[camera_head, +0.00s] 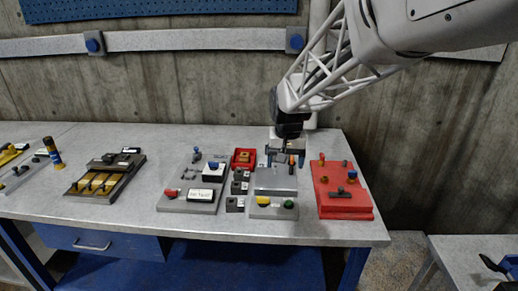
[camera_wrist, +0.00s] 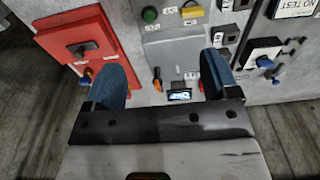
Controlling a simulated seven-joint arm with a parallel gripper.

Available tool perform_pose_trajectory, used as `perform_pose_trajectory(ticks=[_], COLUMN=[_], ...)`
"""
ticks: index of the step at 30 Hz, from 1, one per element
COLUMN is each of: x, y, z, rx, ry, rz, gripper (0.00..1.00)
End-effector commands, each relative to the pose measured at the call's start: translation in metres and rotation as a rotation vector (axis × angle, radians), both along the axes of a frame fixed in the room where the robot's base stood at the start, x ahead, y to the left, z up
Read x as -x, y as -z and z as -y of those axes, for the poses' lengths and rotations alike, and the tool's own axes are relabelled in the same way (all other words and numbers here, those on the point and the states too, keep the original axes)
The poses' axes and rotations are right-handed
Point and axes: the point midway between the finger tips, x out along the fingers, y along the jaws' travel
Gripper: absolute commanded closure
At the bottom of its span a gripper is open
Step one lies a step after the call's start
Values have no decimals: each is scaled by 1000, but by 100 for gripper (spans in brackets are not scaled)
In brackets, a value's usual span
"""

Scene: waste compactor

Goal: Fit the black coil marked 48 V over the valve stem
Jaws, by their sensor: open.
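Several small black blocks that look like coils stand in a column, including one at the front (camera_head: 236,203), one in the middle (camera_head: 239,187) and one behind (camera_head: 241,174). Small white labels show beside them, but I cannot read a 48 V mark. One black block also shows in the wrist view (camera_wrist: 225,36). An upright fitting (camera_head: 197,154), possibly the valve stem, stands at the back of the left grey plate; I cannot tell for sure. My gripper (camera_head: 285,160) is open and empty, pointing down over the back of the grey panel, right of the blocks. Its blue fingers (camera_wrist: 161,66) are spread apart.
The grey panel (camera_head: 276,181) carries yellow and green buttons. A red board (camera_head: 343,202) with fittings lies right. The left grey plate (camera_head: 202,207) has a white label. A red tray (camera_head: 243,158) sits behind the blocks. A small lit display (camera_wrist: 180,95) shows between my fingers.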

Motion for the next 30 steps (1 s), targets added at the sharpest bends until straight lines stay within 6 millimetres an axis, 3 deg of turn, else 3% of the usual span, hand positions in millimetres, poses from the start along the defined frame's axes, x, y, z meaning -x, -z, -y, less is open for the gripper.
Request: perform_pose_trajectory(ticks=[6, 18, 24, 30], x=[-45, -113, -133, -141], y=[31, 97, 125, 137], z=[-40, -117, -146, -159], rx=[3, 12, 17, 18], ry=[-9, -21, -24, -26], rz=[-26, -65, -78, -83], gripper=[19, 19, 19, 19])
